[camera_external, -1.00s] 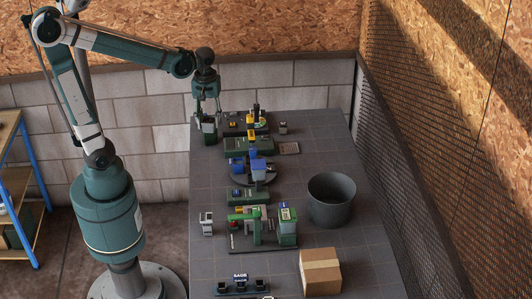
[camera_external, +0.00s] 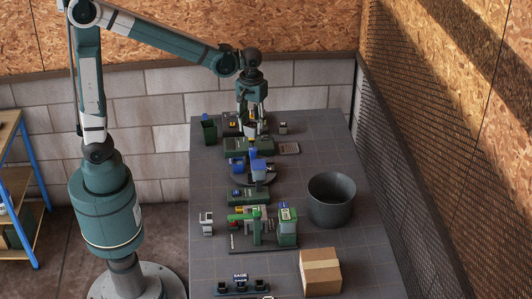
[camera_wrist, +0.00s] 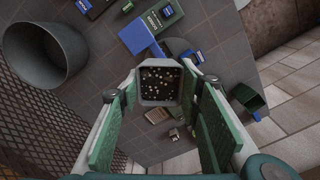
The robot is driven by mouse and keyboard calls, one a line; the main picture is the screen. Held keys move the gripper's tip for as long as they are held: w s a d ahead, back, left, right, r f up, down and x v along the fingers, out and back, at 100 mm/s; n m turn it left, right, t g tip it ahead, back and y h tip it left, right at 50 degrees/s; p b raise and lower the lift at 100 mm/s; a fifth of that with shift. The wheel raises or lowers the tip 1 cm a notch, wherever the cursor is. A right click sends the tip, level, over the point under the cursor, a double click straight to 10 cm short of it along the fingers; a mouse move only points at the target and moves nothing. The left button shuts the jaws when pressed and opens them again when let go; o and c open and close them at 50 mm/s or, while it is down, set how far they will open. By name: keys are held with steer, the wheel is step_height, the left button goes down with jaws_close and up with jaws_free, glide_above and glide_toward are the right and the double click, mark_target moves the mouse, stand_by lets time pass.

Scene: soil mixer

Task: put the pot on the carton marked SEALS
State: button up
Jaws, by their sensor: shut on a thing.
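My gripper (camera_external: 252,128) is over the far end of the bench, pointing down. In the wrist view my gripper (camera_wrist: 158,80) is shut on a square pot (camera_wrist: 160,83) filled with dark soil and white specks. The pot's opening faces the wrist camera; its lower part is hidden. In the outside view the fingers and nearby devices largely hide it. A brown cardboard carton (camera_external: 321,272) with a pale tape strip sits at the near right of the bench, well away from my gripper. I cannot read a SEALS mark on it.
A big grey tub (camera_external: 331,205) stands at the right. A row of green and blue devices (camera_external: 258,170) runs down the middle. A dark green bin (camera_external: 209,132) stands at the far left. A labelled stand (camera_external: 240,286) lies at the near edge. The bench's left strip is mostly clear.

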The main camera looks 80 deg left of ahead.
steer(key=w+d+m+p, duration=0.25)
steer(key=w+d, duration=0.55)
steer(key=d, duration=0.5)
steer(key=w+d+m+p, duration=0.2)
steer(key=w+d+m, duration=0.2)
steer(key=w+d, duration=0.6)
steer(key=w+d+f+m+p, duration=0.1)
steer(key=d+f+m+p, duration=0.1)
steer(key=d, duration=1.3)
steer(key=w+d+f+m+p, duration=0.1)
steer(key=d+f+m+p, duration=0.15)
steer(key=d, duration=1.35)
steer(key=shift+s+a+f+b, duration=0.1)
steer(key=shift+a+f+b, duration=0.1)
steer(key=shift+f, duration=0.6)
steer(key=shift+w+a+f+b, duration=0.1)
steer(key=shift+f+b, duration=0.05)
steer(key=shift+f, duration=0.7)
steer(key=shift+s+a+f+b, duration=0.1)
steer(key=shift+f+b, duration=0.1)
steer(key=shift+f, duration=0.6)
steer(key=shift+f, duration=0.1)
steer(key=shift+f, duration=3)
